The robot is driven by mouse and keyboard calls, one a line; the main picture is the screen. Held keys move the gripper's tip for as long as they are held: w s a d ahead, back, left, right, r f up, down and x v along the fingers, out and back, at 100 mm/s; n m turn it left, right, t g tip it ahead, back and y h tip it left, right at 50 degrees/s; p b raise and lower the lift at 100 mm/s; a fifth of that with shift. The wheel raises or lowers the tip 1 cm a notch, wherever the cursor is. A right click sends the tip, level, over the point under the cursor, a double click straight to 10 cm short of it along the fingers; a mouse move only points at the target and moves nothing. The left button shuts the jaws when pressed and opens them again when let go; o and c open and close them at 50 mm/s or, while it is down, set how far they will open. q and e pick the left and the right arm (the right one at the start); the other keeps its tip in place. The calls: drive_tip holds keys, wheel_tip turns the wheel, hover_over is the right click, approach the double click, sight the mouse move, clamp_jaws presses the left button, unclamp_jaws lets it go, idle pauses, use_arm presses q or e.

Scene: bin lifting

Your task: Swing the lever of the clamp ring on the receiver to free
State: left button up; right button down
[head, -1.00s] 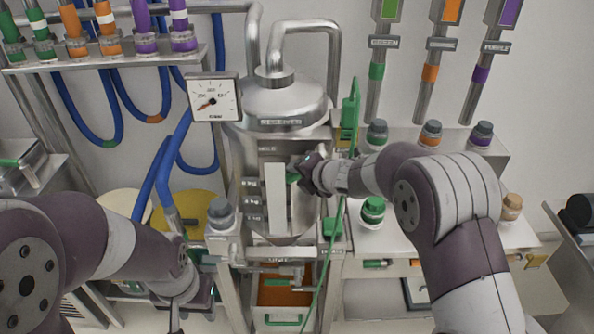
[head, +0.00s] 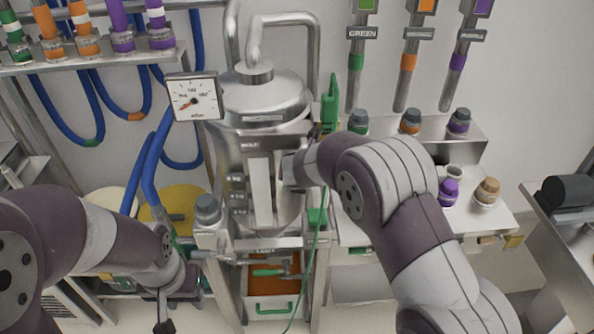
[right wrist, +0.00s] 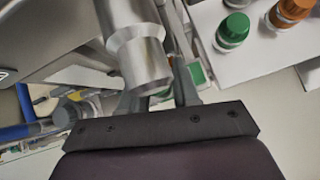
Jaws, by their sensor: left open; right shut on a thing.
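The receiver (head: 262,105) is an upright steel vessel with a domed lid in the middle of the head view. Its clamp ring (head: 258,128) runs around it below the lid. My right gripper (head: 301,160) is at the vessel's right front, partly hidden by its own wrist. In the right wrist view a stepped steel bar (right wrist: 138,50), which looks like the ring's lever, lies at the fingers (right wrist: 158,92). The gripper is shut on it, though the contact is partly hidden. My left gripper (head: 164,312) is open and empty, low at the left, apart from the receiver.
A dial gauge (head: 194,97) stands at the receiver's left. A green cable (head: 318,240) hangs at its right. Capped bottles (head: 487,192) stand on the right bench, and blue hoses (head: 152,185) hang at the left.

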drive_tip(key=shift+s+d+f+h, duration=0.1)
drive_tip(key=shift+d+f+h, duration=0.2)
idle(0.4)
drive_tip(key=c, duration=0.9)
unclamp_jaws()
drive_tip(key=shift+d, duration=0.1)
drive_tip(key=shift+r, duration=0.25)
drive_tip(key=v, duration=1.2)
drive_tip(key=shift+s, duration=0.2)
drive_tip(key=shift+r, duration=0.1)
